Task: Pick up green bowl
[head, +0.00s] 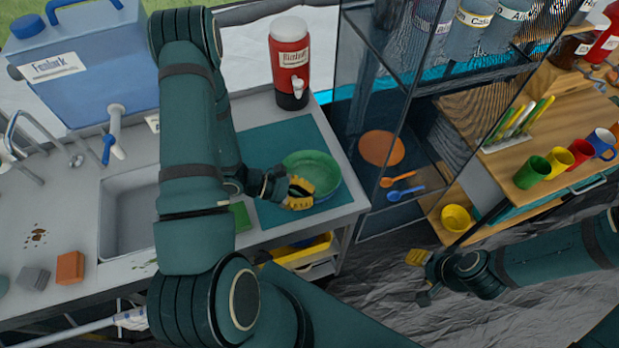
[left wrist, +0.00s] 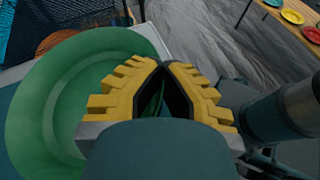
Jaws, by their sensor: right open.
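The green bowl (head: 312,168) is at the right end of the counter, over the teal mat (head: 262,150). It fills the left side of the left wrist view (left wrist: 50,100). My left gripper (head: 300,192) is at the bowl's near rim, its yellow fingers closed together with a bit of green between them in the left wrist view (left wrist: 168,68). I cannot tell whether the bowl touches the mat. My right gripper (head: 420,275) is open and empty, off to the right above the grey floor covering, away from the bowl.
A red drink dispenser (head: 290,62) stands behind the mat, and a blue water container (head: 85,65) at the left. The sink (head: 130,210) is left of my left arm. A glass-sided shelf (head: 385,110) stands right of the counter.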

